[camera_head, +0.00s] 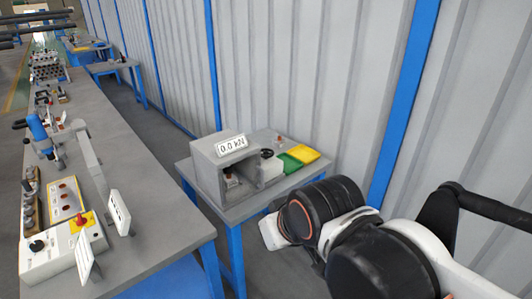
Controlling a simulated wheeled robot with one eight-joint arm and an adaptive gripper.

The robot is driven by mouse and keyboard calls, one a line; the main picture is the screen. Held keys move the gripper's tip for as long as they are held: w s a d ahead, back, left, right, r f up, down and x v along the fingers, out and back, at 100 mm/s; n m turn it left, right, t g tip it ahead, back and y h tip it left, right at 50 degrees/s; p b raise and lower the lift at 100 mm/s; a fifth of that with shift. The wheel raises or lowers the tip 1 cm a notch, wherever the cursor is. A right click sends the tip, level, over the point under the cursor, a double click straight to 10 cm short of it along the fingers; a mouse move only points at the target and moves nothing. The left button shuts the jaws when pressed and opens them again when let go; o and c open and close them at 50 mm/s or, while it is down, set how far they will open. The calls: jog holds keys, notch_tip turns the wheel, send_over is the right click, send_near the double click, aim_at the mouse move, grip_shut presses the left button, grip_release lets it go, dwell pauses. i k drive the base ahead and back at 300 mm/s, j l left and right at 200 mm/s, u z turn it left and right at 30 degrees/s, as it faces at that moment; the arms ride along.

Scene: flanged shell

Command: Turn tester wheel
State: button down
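The tester is a grey open-fronted box (208,166) on a small table, with a white display sign (232,145) on top reading 0.0 kN. A small black wheel (267,153) sits on top of a white block (271,166) at the right side of the box. A small object (232,180) with a reddish part stands inside the box; its details are too small to tell. My arm's black and white links fill the lower right, in front of the small table. My gripper's fingers do not show, and I see nothing touching the wheel.
A green tray (289,162) and a yellow tray (304,153) lie right of the wheel. A long grey workbench (165,215) on the left carries a control box (62,248) with a red button and several tools. A corrugated wall (300,75) stands behind the small table.

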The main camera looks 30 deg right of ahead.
aim_at(265, 151)
jog(key=i+z, duration=0.15)
jog(key=i, duration=0.45)
jog(key=i+j+z, duration=0.2)
jog(key=i, duration=0.35)
jog(key=k+l+u, duration=0.15)
